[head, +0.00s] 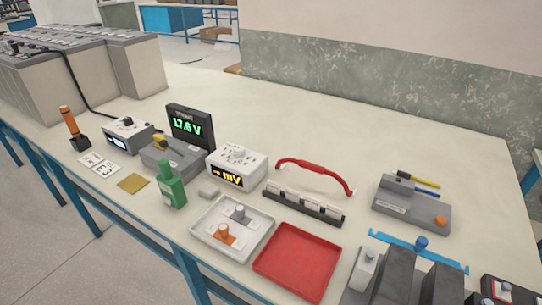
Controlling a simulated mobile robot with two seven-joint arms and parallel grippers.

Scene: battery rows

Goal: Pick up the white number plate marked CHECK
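A small group of white number plates (91,160) lies flat on the table at the left, near its front edge. The nearest plate (105,171) carries dark characters that look like E3. The lettering on the others is too small to read, so I cannot tell which one is marked CHECK. Neither of my grippers shows in the head view.
An orange-handled brush (70,122) stands behind the plates; a tan square (133,184) and green bottle (172,186) are to their right. Meters, a white tray (205,232) and a red tray (297,262) fill the middle. The table's back is clear.

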